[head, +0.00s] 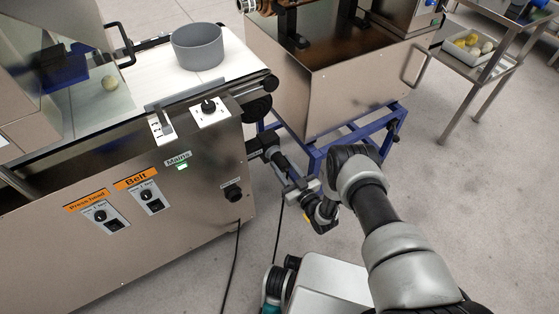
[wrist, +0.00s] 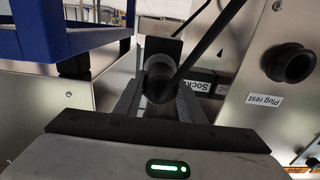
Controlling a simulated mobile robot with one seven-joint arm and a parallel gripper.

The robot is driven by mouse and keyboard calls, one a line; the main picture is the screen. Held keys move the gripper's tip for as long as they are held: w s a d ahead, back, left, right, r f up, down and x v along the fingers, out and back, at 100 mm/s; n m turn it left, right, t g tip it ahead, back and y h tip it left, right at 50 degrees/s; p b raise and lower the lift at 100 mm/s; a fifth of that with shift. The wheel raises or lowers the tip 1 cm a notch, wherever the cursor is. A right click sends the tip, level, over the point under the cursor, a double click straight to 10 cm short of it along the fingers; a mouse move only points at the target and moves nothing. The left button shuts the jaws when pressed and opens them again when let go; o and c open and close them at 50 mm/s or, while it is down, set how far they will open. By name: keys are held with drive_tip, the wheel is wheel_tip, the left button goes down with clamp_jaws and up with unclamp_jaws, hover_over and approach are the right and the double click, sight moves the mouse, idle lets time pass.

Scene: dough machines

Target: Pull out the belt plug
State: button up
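The belt plug (wrist: 160,82) is a dark round body with a black cable rising from it in the wrist view. It sits at a dark socket block, beside a label reading "Socket" (wrist: 205,84). My gripper (wrist: 160,98) has its two grey ribbed fingers on either side of the plug, seemingly touching it. In the head view my gripper (head: 284,172) reaches to the machine's right end, low down, and hides most of the plug. How deep the plug sits in the socket cannot be seen.
A black round plug rest (wrist: 288,62) is on the machine panel; it also shows in the head view (head: 233,192). A blue-framed steel hopper (head: 320,95) stands close behind my gripper. A cable (head: 236,250) hangs to the floor. Grey floor (head: 470,210) is free at right.

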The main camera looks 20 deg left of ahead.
sight(288, 172)
drive_tip(key=c, duration=0.3)
drive_tip(key=o, duration=0.5)
drive_tip(key=c, duration=0.6)
drive_tip(key=shift+s+d, duration=0.3)
drive_tip(key=shift+d, duration=0.05)
drive_tip(key=shift+p+v, duration=0.6)
drive_tip(key=shift+v, duration=0.55)
drive_tip(key=shift+d, duration=0.1)
